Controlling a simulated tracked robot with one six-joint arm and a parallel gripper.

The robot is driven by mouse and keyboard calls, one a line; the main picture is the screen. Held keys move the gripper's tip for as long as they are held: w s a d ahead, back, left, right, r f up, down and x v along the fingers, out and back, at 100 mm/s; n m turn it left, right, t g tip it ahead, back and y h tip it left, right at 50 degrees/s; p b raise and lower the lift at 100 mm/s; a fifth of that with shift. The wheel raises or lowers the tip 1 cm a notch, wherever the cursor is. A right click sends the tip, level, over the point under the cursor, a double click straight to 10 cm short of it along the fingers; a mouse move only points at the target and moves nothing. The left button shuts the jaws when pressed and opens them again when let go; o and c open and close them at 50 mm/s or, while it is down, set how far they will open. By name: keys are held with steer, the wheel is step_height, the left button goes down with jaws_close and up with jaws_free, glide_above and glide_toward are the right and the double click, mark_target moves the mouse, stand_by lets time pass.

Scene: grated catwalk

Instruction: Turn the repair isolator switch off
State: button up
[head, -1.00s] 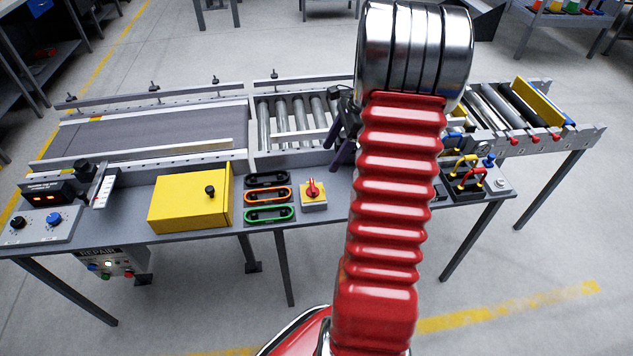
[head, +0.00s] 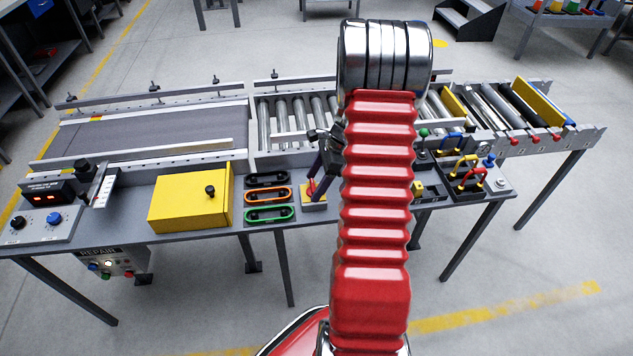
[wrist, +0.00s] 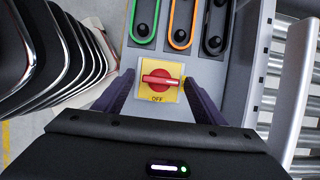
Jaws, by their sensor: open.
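The isolator switch (wrist: 161,81) has a red turning handle on a square yellow plate. In the wrist view its handle lies crosswise, with the word OFF on the plate below it. In the head view the switch (head: 313,201) sits on the table's front strip, partly hidden by my gripper (head: 320,168). In the wrist view my gripper (wrist: 158,84) is open. Its two dark purple fingers stand left and right of the switch, with nothing between them but the view of the handle. I cannot tell whether they touch the plate.
Black, orange and green oblong handles (head: 268,197) lie beside the switch. A yellow box (head: 190,202) stands further left. A panel marked REPAIR (head: 112,262) hangs under the table. Rollers (head: 298,118) run behind the switch. A tray with coloured handles (head: 468,180) stands at the right.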

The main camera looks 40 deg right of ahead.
steer(key=shift+f, duration=0.1)
steer(key=shift+c, duration=0.4)
steer(key=c, duration=0.9)
steer(key=shift+d, duration=0.2)
steer(key=shift+c, duration=0.4)
steer(key=shift+a, duration=0.15)
